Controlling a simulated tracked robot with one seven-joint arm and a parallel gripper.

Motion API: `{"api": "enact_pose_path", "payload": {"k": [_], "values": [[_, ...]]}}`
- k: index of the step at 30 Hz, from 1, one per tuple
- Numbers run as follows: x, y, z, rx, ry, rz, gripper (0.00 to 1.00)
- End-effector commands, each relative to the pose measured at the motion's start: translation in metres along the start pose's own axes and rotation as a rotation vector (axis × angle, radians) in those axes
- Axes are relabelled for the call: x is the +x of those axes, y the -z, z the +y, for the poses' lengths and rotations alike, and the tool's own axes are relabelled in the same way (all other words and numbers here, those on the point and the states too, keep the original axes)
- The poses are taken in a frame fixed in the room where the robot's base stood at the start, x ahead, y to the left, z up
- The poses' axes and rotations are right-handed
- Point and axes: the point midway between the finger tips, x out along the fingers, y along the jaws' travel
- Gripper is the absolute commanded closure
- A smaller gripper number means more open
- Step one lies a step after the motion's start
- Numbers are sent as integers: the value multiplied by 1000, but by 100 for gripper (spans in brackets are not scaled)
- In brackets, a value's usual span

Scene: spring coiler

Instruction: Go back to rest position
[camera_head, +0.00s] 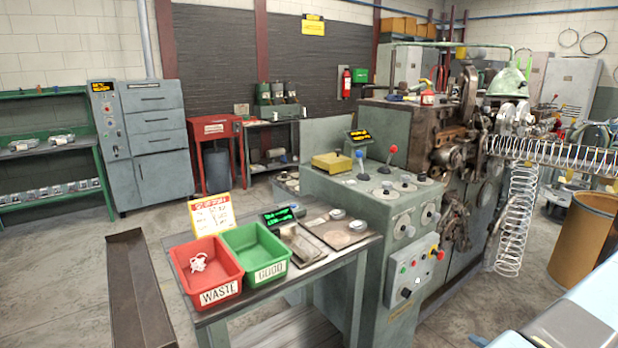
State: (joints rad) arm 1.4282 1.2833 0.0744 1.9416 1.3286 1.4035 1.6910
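My gripper is not in view. A pale blue surface shows at the lower right corner, and I cannot tell for sure what it belongs to. The spring coiler (398,130) is a large grey-green machine right of the middle, with a worn metal coiling head (462,135). A long coil spring (565,155) reaches out from it to the right, and another spring (516,215) hangs down from it.
A small table (340,254) in front carries a red WASTE bin (222,290) holding white scrap and a green GOOD bin (259,266), which looks empty. A brown barrel (582,240) stands at right. Floor (70,290) is open at left, beyond a brown metal beam (138,290).

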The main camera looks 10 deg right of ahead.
Motion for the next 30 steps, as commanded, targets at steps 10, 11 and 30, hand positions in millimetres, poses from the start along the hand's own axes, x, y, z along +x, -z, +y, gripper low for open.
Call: {"api": "enact_pose_path", "payload": {"k": [10,11,30], "values": [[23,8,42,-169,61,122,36],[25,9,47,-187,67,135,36],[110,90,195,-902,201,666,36]]}}
